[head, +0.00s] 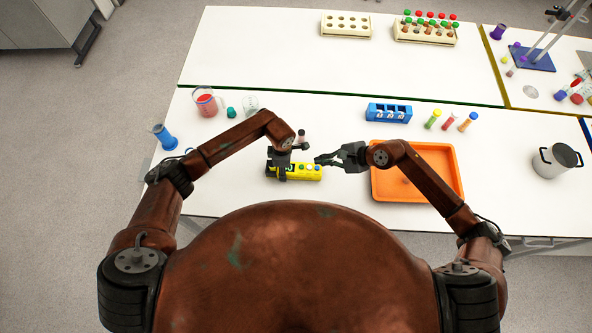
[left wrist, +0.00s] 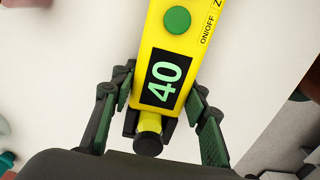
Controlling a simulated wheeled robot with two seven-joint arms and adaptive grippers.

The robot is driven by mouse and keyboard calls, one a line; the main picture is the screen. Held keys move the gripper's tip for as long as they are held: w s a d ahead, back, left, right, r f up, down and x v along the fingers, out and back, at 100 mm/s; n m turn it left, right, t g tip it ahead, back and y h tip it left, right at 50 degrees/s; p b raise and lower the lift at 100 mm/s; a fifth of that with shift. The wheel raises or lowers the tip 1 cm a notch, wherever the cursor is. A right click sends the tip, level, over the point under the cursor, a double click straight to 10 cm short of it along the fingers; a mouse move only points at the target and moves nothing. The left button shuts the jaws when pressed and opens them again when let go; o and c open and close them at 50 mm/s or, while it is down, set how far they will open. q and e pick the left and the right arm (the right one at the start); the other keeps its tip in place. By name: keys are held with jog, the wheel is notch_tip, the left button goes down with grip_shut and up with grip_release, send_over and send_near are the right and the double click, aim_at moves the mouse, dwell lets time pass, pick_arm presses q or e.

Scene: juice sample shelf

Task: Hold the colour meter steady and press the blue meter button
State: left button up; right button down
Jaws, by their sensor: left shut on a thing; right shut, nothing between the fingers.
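The yellow colour meter (head: 301,175) lies on the white bench in front of me. In the left wrist view the meter (left wrist: 150,110) shows a dark display reading 40, a round green button (left wrist: 177,20) and the print ON/OFF. My left gripper (head: 279,174) is shut on the meter's left end, one finger on each side. Small coloured buttons show on the meter's top in the head view, a bluish one (head: 304,167) among them; the left wrist view cuts off that end. My right gripper (head: 319,160) is shut and empty near the meter's right end; contact cannot be told.
A small tube (head: 301,136) stands just behind the meter. An orange tray (head: 415,188) lies to the right, under my right forearm. A blue rack (head: 388,112) and several coloured tubes stand behind it. A beaker of red liquid (head: 206,104) stands back left, a pot (head: 556,162) far right.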

pick_arm(q)
jog(key=o, duration=1.6)
jog(key=shift+r, duration=0.1)
notch_tip(320, 180, up, 12)
jog(key=shift+f, duration=0.1)
